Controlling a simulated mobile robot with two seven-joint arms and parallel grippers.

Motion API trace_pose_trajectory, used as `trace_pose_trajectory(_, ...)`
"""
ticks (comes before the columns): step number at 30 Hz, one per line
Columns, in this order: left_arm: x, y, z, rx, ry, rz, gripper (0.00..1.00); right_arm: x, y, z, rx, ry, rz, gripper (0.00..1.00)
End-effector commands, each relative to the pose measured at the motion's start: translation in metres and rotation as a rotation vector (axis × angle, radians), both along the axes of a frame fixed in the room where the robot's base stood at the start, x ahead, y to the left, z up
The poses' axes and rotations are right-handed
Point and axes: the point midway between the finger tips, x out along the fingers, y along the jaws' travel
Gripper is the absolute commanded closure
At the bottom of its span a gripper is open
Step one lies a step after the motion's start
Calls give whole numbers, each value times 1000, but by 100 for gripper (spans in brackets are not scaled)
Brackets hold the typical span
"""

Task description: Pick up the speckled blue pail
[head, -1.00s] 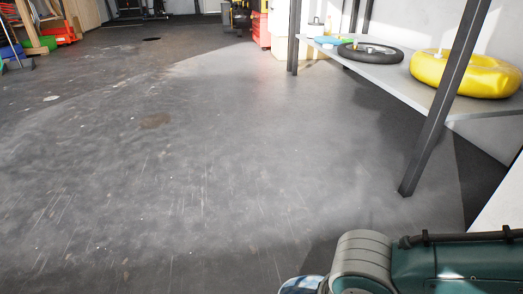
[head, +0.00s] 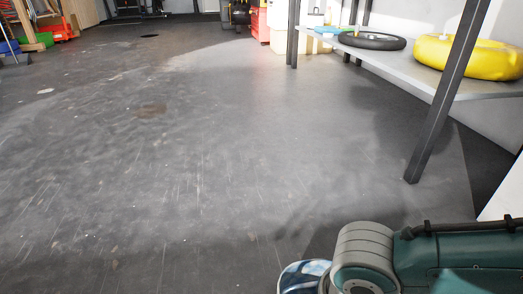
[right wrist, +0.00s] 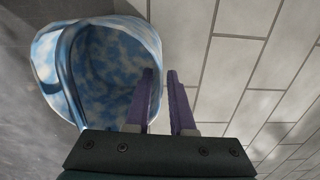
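The speckled blue-and-white pail (right wrist: 100,60) fills the upper left of the right wrist view, its opening facing the camera. My right gripper (right wrist: 160,75) straddles the pail's right wall there, one purple finger inside the opening and the other outside, closed on the wall. In the head view a part of the pail (head: 303,277) shows at the bottom edge, beside my right arm; the rest is cut off. The right gripper's fingers do not show in the head view. My left gripper is in neither view.
A grey shelf (head: 395,72) on dark posts stands at the right, with a black tyre (head: 372,41) and a yellow ring (head: 468,57) on it. A red cabinet (head: 260,22) stands far back. The worn grey floor (head: 180,170) ahead is open.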

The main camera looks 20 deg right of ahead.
Motion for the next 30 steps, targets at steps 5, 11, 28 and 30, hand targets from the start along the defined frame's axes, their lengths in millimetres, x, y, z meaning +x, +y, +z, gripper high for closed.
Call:
trace_pose_trajectory(5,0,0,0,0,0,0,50,0,0,0,0,0,0,100)
trace_pose_trajectory(11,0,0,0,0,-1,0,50,0,0,0,0,0,0,100)
trace_pose_trajectory(28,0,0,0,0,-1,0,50,0,0,0,0,0,0,100)
trace_pose_trajectory(30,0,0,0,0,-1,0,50,0,0,0,0,0,0,100)
